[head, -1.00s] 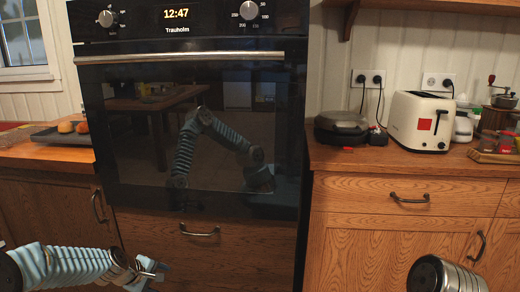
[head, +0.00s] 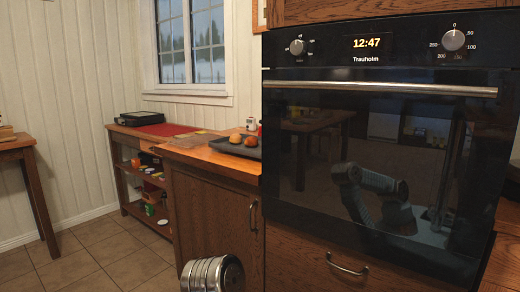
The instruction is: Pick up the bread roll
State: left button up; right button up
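Two small round rolls sit side by side on a dark baking tray (head: 232,147) on the wooden counter left of the oven. The left one (head: 236,138) is paler orange-brown, and the right one (head: 251,142) is a deeper orange-brown. They are small in the head view, and I cannot tell for certain which is the bread roll. Neither of my grippers is in view. Only a silver, dark-ended link of one of my arms shows at the bottom, below and well apart from the tray.
The black oven (head: 370,150) with its long handle (head: 380,89) stands right of the counter. The counter's wooden cabinet (head: 210,215) is below the tray. A shelf unit with a red mat (head: 160,130) stands farther left. Tiled floor (head: 95,255) is open at left.

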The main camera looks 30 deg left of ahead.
aim_at(251, 141)
jog(key=j+u, duration=0.25)
jog(key=i+j+u, duration=0.2)
jog(key=j, duration=0.25)
jog(key=j+u, duration=0.25)
jog(key=i+j, duration=0.05)
jog(key=j, duration=0.05)
